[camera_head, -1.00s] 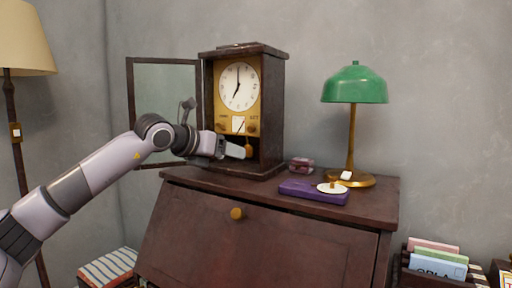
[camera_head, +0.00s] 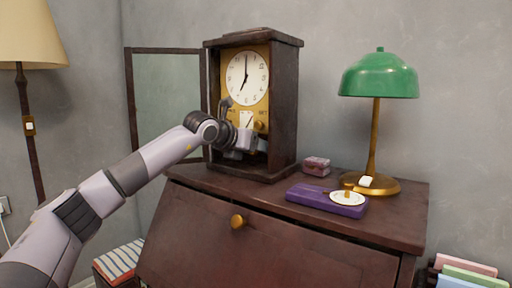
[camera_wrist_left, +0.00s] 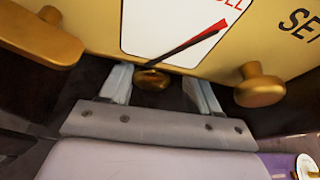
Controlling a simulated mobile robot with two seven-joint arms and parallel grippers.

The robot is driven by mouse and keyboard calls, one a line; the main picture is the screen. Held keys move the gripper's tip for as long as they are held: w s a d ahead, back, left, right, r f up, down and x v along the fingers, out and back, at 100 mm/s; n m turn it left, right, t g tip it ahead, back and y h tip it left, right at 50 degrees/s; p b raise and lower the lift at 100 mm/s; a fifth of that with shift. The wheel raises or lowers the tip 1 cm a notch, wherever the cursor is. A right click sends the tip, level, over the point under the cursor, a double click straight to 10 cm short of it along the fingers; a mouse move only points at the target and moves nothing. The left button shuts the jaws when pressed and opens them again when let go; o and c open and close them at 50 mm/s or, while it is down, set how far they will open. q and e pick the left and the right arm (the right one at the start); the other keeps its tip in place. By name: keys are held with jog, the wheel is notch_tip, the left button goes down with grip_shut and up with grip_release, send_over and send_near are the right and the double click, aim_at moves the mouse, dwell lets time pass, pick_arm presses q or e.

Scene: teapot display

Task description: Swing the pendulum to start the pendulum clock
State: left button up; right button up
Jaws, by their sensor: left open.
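The pendulum clock (camera_head: 283,108) stands on the desk with its glass door (camera_head: 167,97) swung open to the left. Its white dial (camera_head: 247,78) sits above a gold panel. My left gripper (camera_head: 261,144) reaches into the lower opening below the panel. In the left wrist view the left gripper (camera_wrist_left: 158,88) is open, its two fingers apart. The gold pendulum bob (camera_wrist_left: 152,79) shows between the fingers, under the panel's lower edge; contact cannot be told. In the head view my gripper hides the pendulum. My right gripper is not in view.
Two gold knobs, a left one (camera_wrist_left: 40,35) and a right one (camera_wrist_left: 260,86), jut from the panel close to the fingers.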

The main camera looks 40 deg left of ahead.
pick_arm(q)
jog(key=shift+w+f, duration=0.15)
jog(key=shift+w, duration=0.2)
